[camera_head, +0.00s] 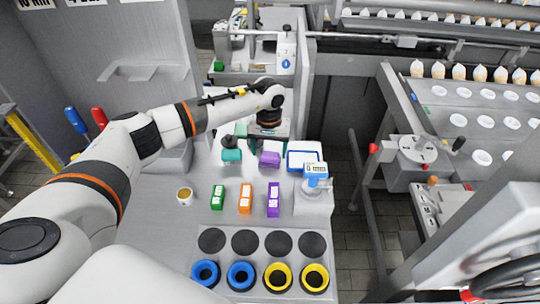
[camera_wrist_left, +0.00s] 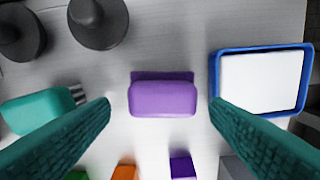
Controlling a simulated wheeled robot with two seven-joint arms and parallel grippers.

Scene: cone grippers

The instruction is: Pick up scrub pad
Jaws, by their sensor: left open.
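The scrub pad, a purple block with rounded edges (camera_wrist_left: 162,98), lies on the grey worktop between my fingers in the left wrist view. It also shows in the head view (camera_head: 269,160), just below my left gripper (camera_head: 268,142). My left gripper (camera_wrist_left: 160,108) is open, with one teal finger on each side of the pad and a gap on both sides. The pad is not gripped. My right gripper is in neither view.
A teal brush (camera_head: 231,155) lies left of the pad, and a blue-rimmed white tray (camera_wrist_left: 262,82) lies to its right. Green (camera_head: 218,197), orange (camera_head: 245,198) and purple (camera_head: 273,199) boxes stand nearer me. A scale-like device (camera_head: 315,190) stands right.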

